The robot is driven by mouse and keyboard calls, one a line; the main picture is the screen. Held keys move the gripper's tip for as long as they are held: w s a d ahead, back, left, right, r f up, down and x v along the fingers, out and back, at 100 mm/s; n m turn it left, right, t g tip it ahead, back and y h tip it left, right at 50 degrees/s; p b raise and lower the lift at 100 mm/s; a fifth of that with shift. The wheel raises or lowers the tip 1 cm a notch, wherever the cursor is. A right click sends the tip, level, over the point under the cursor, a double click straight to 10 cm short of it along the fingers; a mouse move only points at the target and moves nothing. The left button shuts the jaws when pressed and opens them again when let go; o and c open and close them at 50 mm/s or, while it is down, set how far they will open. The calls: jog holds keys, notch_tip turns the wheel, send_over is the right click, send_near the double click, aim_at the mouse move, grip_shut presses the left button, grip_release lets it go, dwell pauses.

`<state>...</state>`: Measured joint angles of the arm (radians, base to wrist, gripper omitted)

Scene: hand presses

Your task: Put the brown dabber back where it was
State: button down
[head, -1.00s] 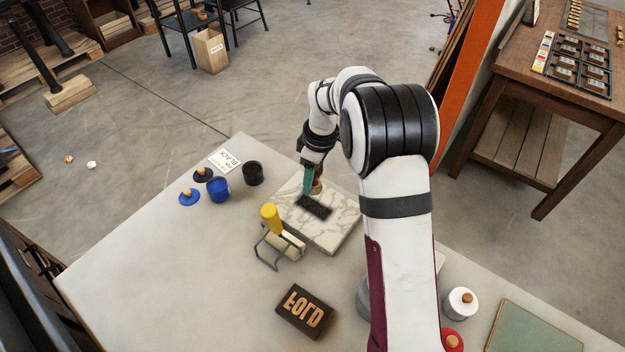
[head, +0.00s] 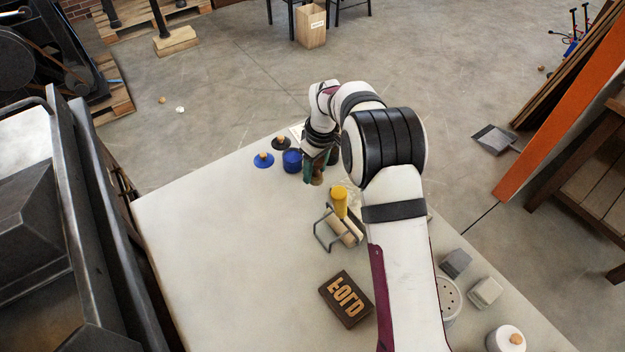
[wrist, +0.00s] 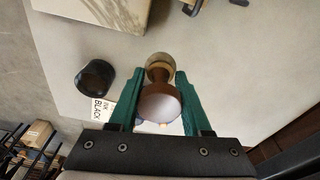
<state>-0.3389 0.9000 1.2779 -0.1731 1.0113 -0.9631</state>
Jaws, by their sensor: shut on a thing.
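The brown dabber (head: 317,177) is held by my gripper (head: 314,170), near the blue ink pot (head: 292,160) in the head view. A black pot (wrist: 95,76) and a card reading "INK BLACK" (wrist: 103,110) show left of the dabber in the wrist view. My arm hides most of the stone slab in the head view; its edge (wrist: 105,14) shows in the wrist view.
A yellow-handled roller (head: 340,203) on a wire stand and a "FOLD" block (head: 346,298) are nearer. The left of the table (head: 210,220) is clear.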

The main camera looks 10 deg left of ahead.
jog(key=f, duration=0.2)
jog(key=a+f, duration=0.1)
jog(key=f, duration=0.1)
jog(key=shift+w+f, duration=0.1)
jog(key=shift+f, duration=0.3)
jog(key=shift+c, duration=1.7)
grip_release()
jog(key=shift+f, duration=0.1)
